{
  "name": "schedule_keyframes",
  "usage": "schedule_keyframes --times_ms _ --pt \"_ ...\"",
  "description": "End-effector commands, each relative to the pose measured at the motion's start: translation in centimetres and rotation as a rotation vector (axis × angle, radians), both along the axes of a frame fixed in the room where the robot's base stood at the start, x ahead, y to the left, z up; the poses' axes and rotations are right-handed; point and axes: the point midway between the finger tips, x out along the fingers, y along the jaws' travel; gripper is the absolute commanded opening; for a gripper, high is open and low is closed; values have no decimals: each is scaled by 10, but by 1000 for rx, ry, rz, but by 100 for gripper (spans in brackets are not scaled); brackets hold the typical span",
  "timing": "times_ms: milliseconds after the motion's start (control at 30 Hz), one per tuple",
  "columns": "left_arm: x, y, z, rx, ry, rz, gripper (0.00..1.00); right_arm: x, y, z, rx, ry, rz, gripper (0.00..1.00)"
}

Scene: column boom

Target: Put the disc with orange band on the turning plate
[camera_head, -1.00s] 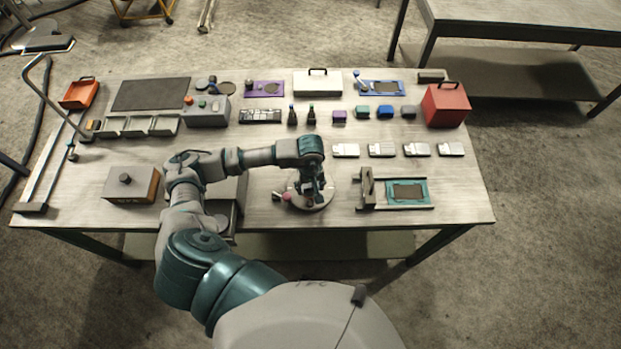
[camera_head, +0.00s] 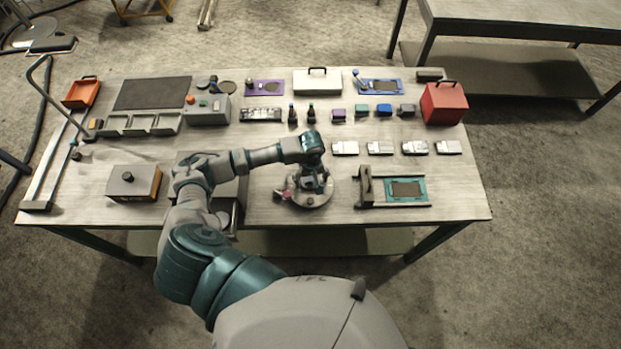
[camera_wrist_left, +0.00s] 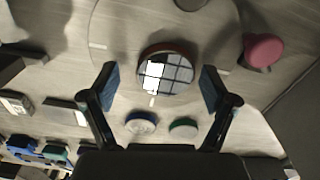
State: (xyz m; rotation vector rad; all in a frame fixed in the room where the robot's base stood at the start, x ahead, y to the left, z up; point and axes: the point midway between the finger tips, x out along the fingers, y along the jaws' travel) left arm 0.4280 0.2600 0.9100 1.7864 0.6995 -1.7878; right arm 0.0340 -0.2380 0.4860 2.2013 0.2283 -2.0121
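The round turning plate (camera_head: 325,198) sits near the front middle of the table and fills much of the left wrist view (camera_wrist_left: 112,45). My left gripper (camera_wrist_left: 158,88) is open above it, fingers pointing down. A disc with a mirror-like top and a brownish-orange rim (camera_wrist_left: 166,72) lies on the plate just beyond and between the fingertips, not gripped. A blue-banded disc (camera_wrist_left: 141,122) and a green-banded disc (camera_wrist_left: 184,127) lie nearer the palm. In the head view my left gripper (camera_head: 314,186) covers part of the plate. My right gripper is out of view.
A pink knob (camera_wrist_left: 263,50) stands at the plate's edge. A teal-framed fixture (camera_head: 420,190) is to the right, a brown-sided box (camera_head: 133,184) to the left. Light grey blocks (camera_head: 380,148) and small coloured boxes (camera_head: 384,110) stand behind.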

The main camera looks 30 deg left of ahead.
Motion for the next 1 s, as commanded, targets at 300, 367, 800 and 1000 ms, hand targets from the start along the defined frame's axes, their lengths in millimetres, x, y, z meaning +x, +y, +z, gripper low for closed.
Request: schedule_keyframes --times_ms 300,367,800,1000 --pt "1 3 9 -1 -2 2 86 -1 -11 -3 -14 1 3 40" --pt "1 3 19 -1 -4 1 86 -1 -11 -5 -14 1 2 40" --pt "1 1 107 0 -3 1 86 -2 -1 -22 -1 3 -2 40" --pt "0 2 120 0 0 1 86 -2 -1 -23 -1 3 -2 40"
